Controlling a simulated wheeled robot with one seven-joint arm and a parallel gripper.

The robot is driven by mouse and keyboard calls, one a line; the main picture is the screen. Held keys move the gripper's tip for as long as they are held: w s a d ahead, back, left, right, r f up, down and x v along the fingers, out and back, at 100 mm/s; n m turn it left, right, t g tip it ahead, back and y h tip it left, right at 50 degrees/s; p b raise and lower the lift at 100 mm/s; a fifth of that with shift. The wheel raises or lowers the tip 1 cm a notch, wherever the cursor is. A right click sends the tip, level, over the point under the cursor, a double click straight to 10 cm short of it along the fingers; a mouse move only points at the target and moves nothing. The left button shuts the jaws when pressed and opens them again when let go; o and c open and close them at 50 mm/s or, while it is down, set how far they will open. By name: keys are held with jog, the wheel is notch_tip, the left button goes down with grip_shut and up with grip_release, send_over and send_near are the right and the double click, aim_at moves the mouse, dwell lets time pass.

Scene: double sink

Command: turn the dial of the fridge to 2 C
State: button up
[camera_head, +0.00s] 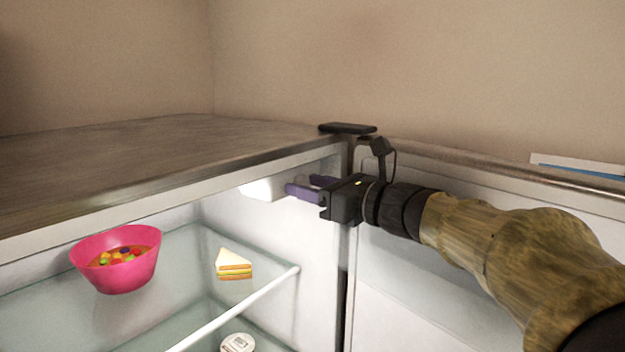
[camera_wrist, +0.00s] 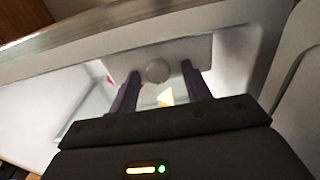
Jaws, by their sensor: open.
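The fridge (camera_head: 280,165) stands open, its door (camera_head: 400,290) swung out to the right. In the wrist view a round pale dial (camera_wrist: 158,71) sits on a white housing (camera_wrist: 185,50) under the fridge's top edge. My gripper (camera_wrist: 160,78) is open, with its two purple fingers on either side of the dial and a gap on each side. In the head view my gripper (camera_head: 305,187) reaches to the housing (camera_head: 263,189) at the upper right inside the fridge, and its fingers hide most of the dial. The dial's markings cannot be read.
A round white container (camera_head: 237,343) is lower down. The hinge (camera_head: 347,129) and door edge are close to my wrist.

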jog(key=shift+c, duration=0.2)
jog(key=shift+s, duration=0.1)
jog(key=c, duration=0.9)
jog(key=shift+d, duration=0.1)
jog(key=shift+c, duration=0.2)
jog(key=shift+f+m+b, duration=0.1)
jog(key=shift+m+b, duration=0.9)
jog(key=shift+m, duration=0.5)
